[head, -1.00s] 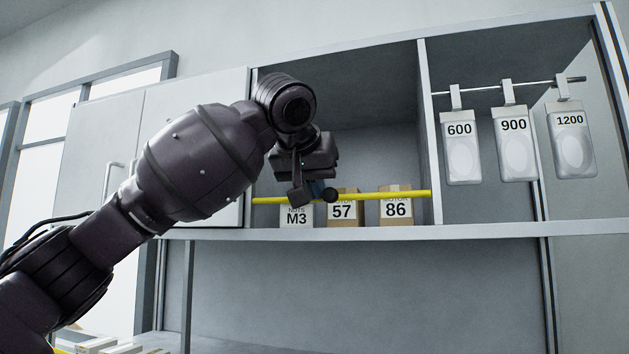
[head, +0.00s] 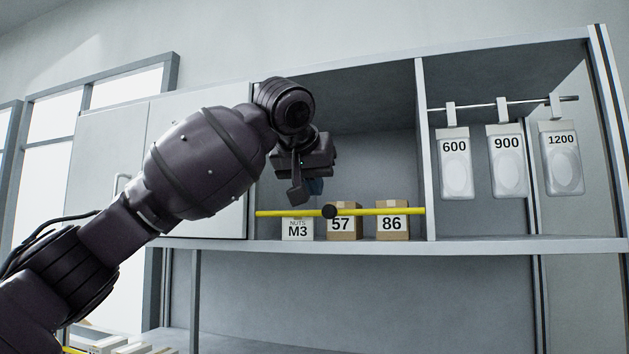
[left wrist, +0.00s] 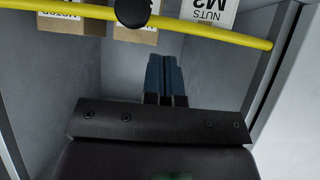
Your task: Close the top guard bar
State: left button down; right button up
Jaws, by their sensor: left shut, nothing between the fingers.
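The yellow guard bar (head: 285,213) lies nearly level across the front of the upper shelf opening, before the boxes, from the closed door's edge to near the divider. Its black knob (head: 329,211) sits near the middle. In the left wrist view the bar (left wrist: 215,35) and knob (left wrist: 132,11) show at the top, beyond the fingertips. My left gripper (head: 314,187) is shut and empty, just above the bar and left of the knob, apparently not touching. Its blue fingers (left wrist: 163,72) are together in the left wrist view. My right gripper is out of view.
Boxes marked M3 (head: 297,230), 57 (head: 341,227) and 86 (head: 391,225) stand behind the bar. A divider (head: 425,150) separates them from hanging packs 600 (head: 456,165), 900 (head: 508,165) and 1200 (head: 562,160). A closed white door (head: 200,200) is at left.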

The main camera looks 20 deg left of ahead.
pick_arm(q)
jog(key=b+v, duration=0.2)
jog(key=v, duration=0.8)
jog(key=shift+r, duration=0.3)
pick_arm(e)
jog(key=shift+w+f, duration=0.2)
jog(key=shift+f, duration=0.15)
